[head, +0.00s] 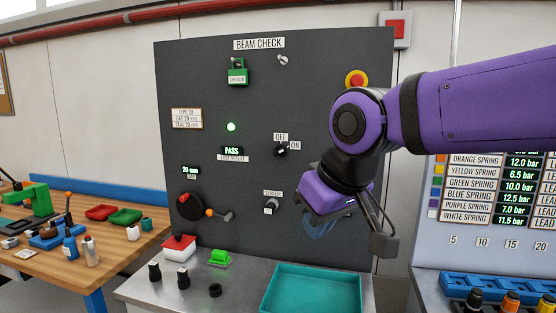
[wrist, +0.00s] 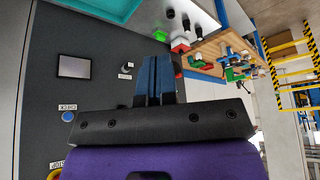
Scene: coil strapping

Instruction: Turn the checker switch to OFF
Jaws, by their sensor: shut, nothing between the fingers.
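The checker switch (head: 281,151) is a small black rotary knob on the dark BEAM CHECK panel (head: 300,80). Its OFF label sits above it and its ON label to its right. It has a pale pointer mark, too small for me to tell surely which label it faces. My gripper (head: 324,228) is below and right of the switch, apart from it, in front of the panel. Its blue fingers (wrist: 154,78) are together and empty in the wrist view. The switch is not clearly seen in the wrist view.
A green light (head: 231,127) and a PASS display (head: 232,151) are lit. A red-and-yellow emergency button (head: 357,79) is above my wrist. A sensors knob (head: 271,205) is left of my gripper. A teal tray (head: 312,270) lies below. A crank handle (head: 222,215) juts out.

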